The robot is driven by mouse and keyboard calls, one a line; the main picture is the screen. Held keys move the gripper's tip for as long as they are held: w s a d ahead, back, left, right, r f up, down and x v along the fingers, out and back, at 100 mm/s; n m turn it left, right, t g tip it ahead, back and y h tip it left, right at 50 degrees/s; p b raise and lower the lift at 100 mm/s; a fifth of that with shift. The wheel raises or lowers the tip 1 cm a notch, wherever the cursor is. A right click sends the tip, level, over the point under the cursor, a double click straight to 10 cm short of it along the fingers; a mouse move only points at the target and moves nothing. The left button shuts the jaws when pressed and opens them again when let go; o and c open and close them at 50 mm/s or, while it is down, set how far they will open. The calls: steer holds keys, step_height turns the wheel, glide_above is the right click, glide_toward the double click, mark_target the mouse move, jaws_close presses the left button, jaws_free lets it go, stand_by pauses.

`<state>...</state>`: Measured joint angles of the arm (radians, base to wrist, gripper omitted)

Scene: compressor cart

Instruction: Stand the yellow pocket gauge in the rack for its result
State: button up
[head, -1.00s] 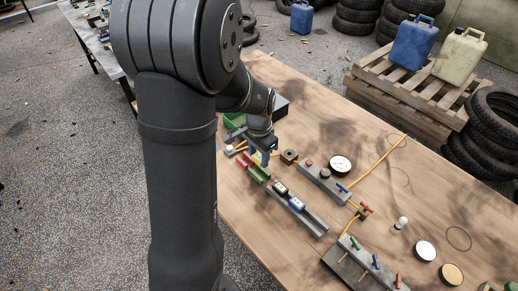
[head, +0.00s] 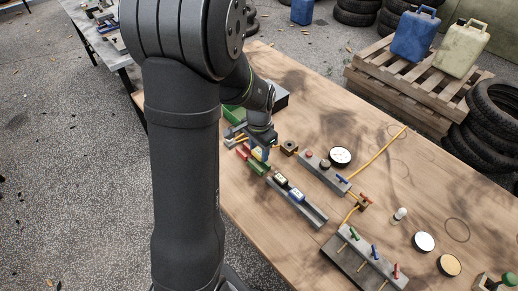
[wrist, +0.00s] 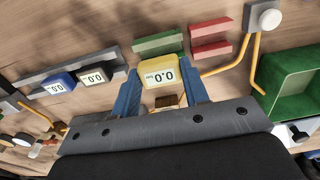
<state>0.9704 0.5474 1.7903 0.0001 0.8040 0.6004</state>
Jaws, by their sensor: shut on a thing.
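The yellow pocket gauge (wrist: 161,71) is between the two blue fingers of my gripper (wrist: 162,93), which is shut on it. Its display reads 0.0, upside down in the wrist view. In the head view my gripper (head: 262,153) is low over the table, beside the green rack (head: 254,166) and the red rack (head: 242,151). The wrist view shows the green rack (wrist: 158,43) just beyond the gauge and the red rack (wrist: 210,33) to its right. I cannot tell whether the gauge touches anything below. The head view mostly hides it behind the gripper.
A grey rail (head: 312,217) holds a black gauge (head: 281,181) and a blue gauge (head: 296,194). A green bin (wrist: 294,88) is at the wrist view's right.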

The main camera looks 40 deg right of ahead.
mark_target(259, 152)
steer(key=shift+f, duration=1.6)
stand_by(0.4)
steer(key=o, duration=1.1)
steer(key=shift+o, duration=0.2)
steer(key=shift+r, duration=0.1)
step_height(259, 152, up, 17)
steer(key=shift+r, duration=0.15)
step_height(259, 152, down, 18)
steer(key=shift+r, duration=0.3)
stand_by(0.4)
